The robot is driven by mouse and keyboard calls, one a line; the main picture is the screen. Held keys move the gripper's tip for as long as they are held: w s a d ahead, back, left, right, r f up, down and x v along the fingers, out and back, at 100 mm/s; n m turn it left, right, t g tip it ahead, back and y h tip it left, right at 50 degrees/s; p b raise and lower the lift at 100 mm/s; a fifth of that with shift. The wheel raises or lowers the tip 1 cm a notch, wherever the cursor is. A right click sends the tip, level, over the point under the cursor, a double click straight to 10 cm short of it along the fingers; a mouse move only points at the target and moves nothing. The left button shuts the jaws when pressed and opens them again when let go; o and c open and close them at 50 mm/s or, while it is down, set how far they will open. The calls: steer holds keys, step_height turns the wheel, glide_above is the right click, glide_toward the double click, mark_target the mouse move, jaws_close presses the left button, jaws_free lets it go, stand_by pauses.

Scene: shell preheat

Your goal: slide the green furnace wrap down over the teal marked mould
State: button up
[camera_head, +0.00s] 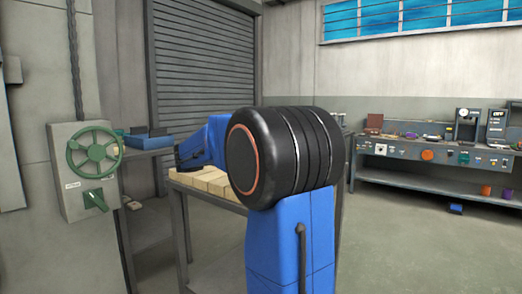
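I see neither the green furnace wrap nor the teal marked mould in the head view. My own blue arm, with its large black joint, fills the middle of the picture and covers much of what stands behind it. My gripper is not visible, so I cannot see what it holds.
Pale blocks (207,178) lie on a grey-legged table (181,222) behind my arm. A green handwheel (94,149) and green lever (95,200) are on a grey box at left. A workbench (422,187) with equipment stands at right. Floor (420,245) at front right is clear.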

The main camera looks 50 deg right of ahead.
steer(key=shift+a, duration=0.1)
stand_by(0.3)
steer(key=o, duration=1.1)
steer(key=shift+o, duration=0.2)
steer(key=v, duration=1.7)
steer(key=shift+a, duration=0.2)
